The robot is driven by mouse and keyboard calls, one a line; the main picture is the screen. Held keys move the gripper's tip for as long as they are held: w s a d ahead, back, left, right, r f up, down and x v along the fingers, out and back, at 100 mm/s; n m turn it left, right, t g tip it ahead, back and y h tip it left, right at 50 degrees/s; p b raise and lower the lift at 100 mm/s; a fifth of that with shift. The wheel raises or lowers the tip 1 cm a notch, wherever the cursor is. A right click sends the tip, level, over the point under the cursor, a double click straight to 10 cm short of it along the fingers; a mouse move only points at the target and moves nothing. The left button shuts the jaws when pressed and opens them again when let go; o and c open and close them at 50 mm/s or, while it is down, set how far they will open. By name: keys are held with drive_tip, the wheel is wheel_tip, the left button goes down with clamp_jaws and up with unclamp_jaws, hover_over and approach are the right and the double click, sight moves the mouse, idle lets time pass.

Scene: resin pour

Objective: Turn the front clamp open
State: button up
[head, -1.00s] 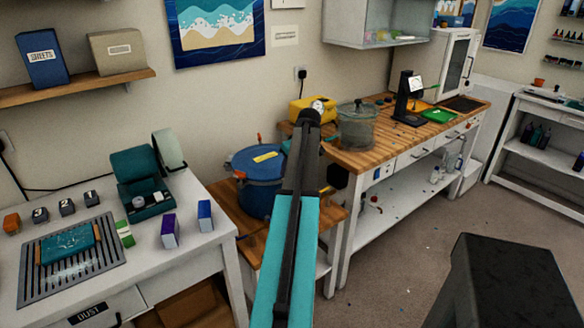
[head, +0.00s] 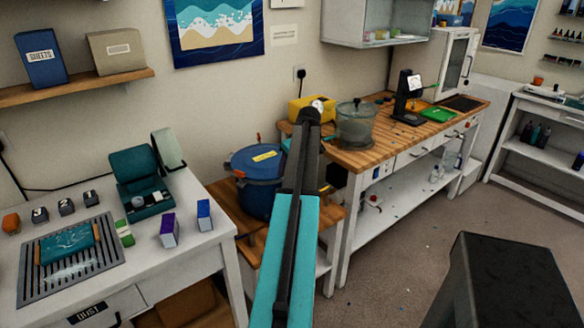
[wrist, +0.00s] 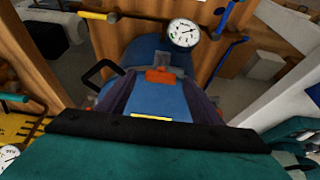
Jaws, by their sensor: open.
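The blue pot (head: 258,196) with a yellow label on its lid stands on the low wooden bench, partly behind my arm. Red-tipped fittings show at its left rim. In the wrist view the pot's blue wall (wrist: 158,100) fills the middle. An orange-red piece on it, seemingly the front clamp (wrist: 160,76), sits beneath a grey bracket. My gripper (wrist: 162,82) is open, its two dark fingers at either side of the orange piece in the picture. I cannot tell whether they touch it. In the head view my arm hides the gripper and the pot's right side.
A round gauge (wrist: 183,32) and yellow- and blue-ended rods are close beyond the gripper. A black loop handle (wrist: 102,75) is at left. The wooden worktop (head: 375,150) with a clear pot (head: 356,128) stands right; the white table (head: 190,250) stands left.

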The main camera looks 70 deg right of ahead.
drive_tip(key=b+v, duration=0.2)
drive_tip(key=v, duration=1.1)
drive_tip(key=shift+r, duration=0.2)
drive_tip(key=shift+s, duration=0.15)
